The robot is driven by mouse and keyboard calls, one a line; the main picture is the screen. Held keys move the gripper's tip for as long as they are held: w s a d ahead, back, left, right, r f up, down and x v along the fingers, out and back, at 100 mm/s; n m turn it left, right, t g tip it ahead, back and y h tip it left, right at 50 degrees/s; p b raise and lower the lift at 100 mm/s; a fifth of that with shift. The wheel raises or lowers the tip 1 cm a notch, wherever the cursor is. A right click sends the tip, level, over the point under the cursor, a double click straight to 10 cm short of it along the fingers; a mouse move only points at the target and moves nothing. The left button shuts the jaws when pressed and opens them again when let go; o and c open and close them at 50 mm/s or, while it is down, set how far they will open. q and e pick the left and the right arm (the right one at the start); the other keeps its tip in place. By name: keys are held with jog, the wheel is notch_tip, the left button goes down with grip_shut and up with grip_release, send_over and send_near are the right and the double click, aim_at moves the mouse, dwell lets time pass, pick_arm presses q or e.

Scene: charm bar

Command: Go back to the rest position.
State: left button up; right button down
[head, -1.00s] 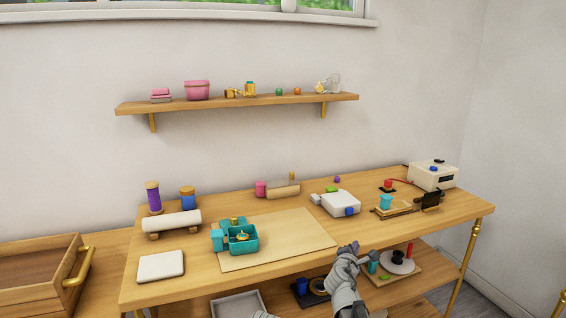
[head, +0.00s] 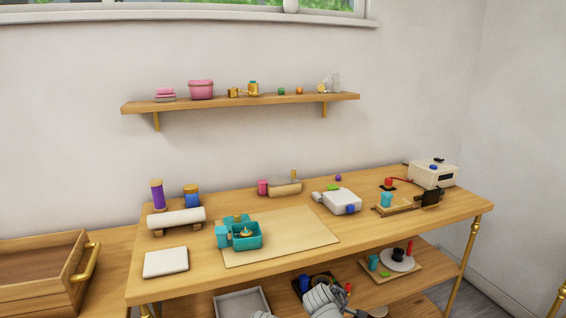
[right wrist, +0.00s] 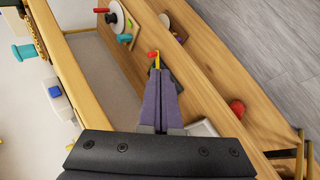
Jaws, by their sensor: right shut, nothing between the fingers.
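My right gripper (head: 330,297) is low at the bottom edge of the head view, in front of the lower shelf and below the worktop's front edge. In the right wrist view its two dark fingers (right wrist: 161,80) are together and empty. A small red and yellow item (right wrist: 154,57) shows just beyond the fingertips; I cannot tell whether they touch it. My left gripper cannot be made out; only a small grey piece of my own body shows at the bottom edge.
The wooden worktop (head: 400,228) holds a teal tray (head: 246,242), a white device (head: 341,201) and a cream roll (head: 176,218). The lower shelf (head: 433,279) carries a board with a white disc (head: 397,263) and a grey tray (head: 241,302). An open wooden crate (head: 40,291) stands at left.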

jog(key=s+a+f+m+g+y, duration=0.1)
jog(key=s+a+f+m+g, duration=0.2)
jog(key=s, duration=0.4)
jog(key=s+a+f+m+g+y, duration=0.1)
jog(key=s+a+g+y, duration=0.1)
jog(key=s+a, duration=0.4)
jog(key=s+a+f+m+g+y, duration=0.1)
jog(key=s+a+f+m+g, duration=0.15)
jog(key=s, duration=0.55)
notch_tip(320, 180, up, 16)
jog(key=p, duration=1.6)
jog(key=shift+r, duration=0.15)
